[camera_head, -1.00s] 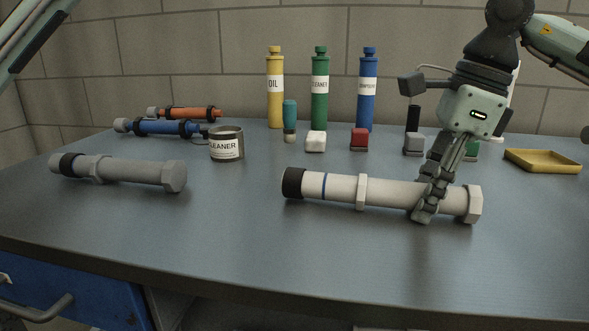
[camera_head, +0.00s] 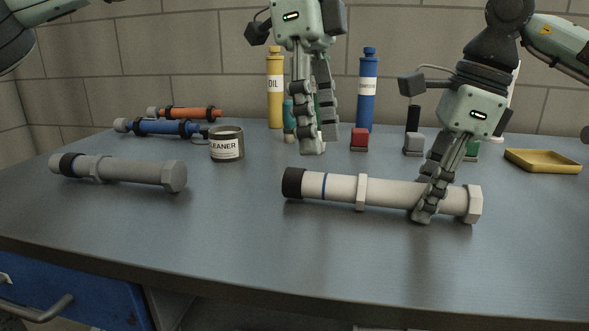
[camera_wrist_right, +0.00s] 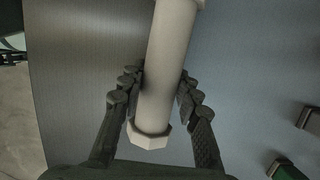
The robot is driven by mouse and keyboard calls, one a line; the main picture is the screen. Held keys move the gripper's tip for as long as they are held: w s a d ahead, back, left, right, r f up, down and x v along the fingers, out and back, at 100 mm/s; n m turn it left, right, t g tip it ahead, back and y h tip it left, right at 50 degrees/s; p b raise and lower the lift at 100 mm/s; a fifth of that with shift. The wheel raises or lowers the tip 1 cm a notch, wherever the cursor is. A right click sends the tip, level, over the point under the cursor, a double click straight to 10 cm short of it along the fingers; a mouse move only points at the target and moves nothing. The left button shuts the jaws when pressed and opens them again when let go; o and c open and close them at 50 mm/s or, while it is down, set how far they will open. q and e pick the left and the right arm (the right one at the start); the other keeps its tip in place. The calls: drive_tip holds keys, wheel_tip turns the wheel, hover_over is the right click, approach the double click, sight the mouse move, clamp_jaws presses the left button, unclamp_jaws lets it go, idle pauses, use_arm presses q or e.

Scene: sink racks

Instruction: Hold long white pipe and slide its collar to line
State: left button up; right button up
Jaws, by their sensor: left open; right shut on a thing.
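The long white pipe (camera_head: 393,193) lies on the table, with a black cap (camera_head: 292,183) at its left end and a hexagonal end at its right. A blue line (camera_head: 324,186) rings it near the cap. Its white collar (camera_head: 361,191) sits to the right of the line, apart from it. My right gripper (camera_head: 427,208) is shut on the pipe between collar and hexagonal end; the right wrist view shows its fingers on both sides of the pipe (camera_wrist_right: 166,75). My left gripper (camera_head: 313,150) is open and empty, above and behind the pipe, pointing down.
A grey pipe (camera_head: 135,170) lies at the left, with a cleaner tin (camera_head: 227,144) behind it. Yellow (camera_head: 275,95) and blue (camera_head: 367,95) bottles stand at the back. A yellow tray (camera_head: 542,161) is at the right. The table front is clear.

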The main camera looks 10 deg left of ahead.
sight(295, 169)
use_arm(q)
drive_tip(key=w+a+y, duration=0.1)
drive_tip(key=w+a+r+n+t+y, duration=0.1)
drive_tip(key=w+a, duration=0.1)
drive_tip(key=shift+a+n, duration=0.3)
drive_tip(key=shift+w+a+f, duration=0.1)
drive_tip(key=shift+f, duration=4.9)
drive_tip(key=c, duration=1.1)
